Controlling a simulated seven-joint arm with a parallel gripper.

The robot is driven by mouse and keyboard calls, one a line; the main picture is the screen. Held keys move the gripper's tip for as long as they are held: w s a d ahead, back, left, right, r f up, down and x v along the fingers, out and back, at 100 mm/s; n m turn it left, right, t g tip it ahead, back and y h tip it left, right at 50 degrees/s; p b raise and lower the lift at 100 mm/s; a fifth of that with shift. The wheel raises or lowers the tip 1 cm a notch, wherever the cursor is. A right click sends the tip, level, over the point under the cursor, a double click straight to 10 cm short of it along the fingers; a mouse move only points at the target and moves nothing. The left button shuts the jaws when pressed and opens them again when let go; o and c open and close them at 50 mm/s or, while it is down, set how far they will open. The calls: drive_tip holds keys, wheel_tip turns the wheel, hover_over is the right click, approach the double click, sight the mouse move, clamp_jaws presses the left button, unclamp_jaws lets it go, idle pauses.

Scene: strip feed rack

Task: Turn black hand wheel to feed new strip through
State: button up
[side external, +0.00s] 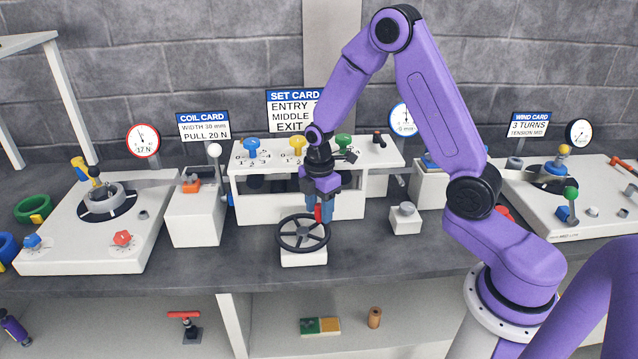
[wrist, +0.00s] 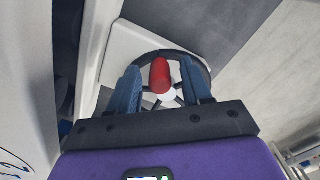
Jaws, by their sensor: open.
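The black hand wheel (side external: 303,241) lies flat on a white block in front of the white central roller unit (side external: 245,205). A red handle knob (side external: 318,214) stands up from its rim on the far side. My gripper (side external: 321,217) is over that knob, pointing down. In the wrist view the red knob (wrist: 160,76) is between the two blue fingers of my gripper (wrist: 160,88), with gaps on both sides. The wheel (wrist: 205,70) shows behind the fingers, partly hidden. A grey strip (side external: 150,183) runs from the coil at left toward the central unit; its part inside the unit is hidden.
A small grey knob on a white block (side external: 405,217) stands right of the wheel. The coil stand (side external: 60,240) is at left and the winding unit (side external: 590,215) at right. The bench (side external: 210,275) in front of the wheel is clear.

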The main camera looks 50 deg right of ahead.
wheel_tip(320, 180, up, 17)
idle(0.4)
wheel_tip(320, 180, down, 17)
drive_tip(key=m, duration=2.1)
drive_tip(key=shift+r+m, duration=0.2)
drive_tip(key=shift+m, duration=0.1)
clamp_jaws()
